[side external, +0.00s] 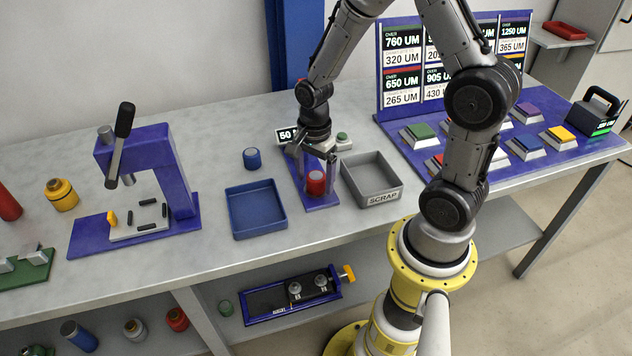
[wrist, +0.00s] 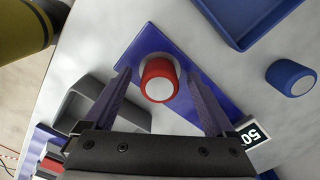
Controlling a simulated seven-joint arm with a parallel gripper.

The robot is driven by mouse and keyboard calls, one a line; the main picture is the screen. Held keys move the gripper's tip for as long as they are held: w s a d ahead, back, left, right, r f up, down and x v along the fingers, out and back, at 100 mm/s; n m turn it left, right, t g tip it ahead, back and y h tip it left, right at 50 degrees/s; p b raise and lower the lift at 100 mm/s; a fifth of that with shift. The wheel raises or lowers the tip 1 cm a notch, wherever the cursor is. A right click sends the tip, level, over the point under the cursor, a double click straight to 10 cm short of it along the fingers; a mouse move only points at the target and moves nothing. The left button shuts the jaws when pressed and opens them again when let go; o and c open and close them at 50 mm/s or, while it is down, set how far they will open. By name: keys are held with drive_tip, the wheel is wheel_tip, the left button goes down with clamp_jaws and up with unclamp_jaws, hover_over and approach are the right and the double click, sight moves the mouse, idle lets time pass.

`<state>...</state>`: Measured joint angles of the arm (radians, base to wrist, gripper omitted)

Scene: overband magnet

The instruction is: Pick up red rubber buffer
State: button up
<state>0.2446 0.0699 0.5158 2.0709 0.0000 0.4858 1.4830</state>
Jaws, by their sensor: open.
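The red rubber buffer (side external: 316,183) is a short red cylinder with a pale top. It stands upright on a blue plate (side external: 322,203) in the middle of the bench. In the wrist view the buffer (wrist: 159,80) lies between and just beyond the tips of my gripper (wrist: 170,85). In the side view my gripper (side external: 312,158) is above the buffer, pointing down. Its fingers are spread and empty. The gap between the fingertips and the buffer is hard to judge.
A blue tray (side external: 256,226) and a blue cylinder (side external: 251,158) are left of the plate. A grey SCRAP bin (side external: 380,197) stands close on its right. A blue lever press (side external: 160,165) is further left. A board of coloured buttons (side external: 500,150) is at the right.

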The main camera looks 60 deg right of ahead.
drive_tip(key=shift+f, duration=0.7)
clamp_jaws()
drive_tip(key=shift+r, duration=0.1)
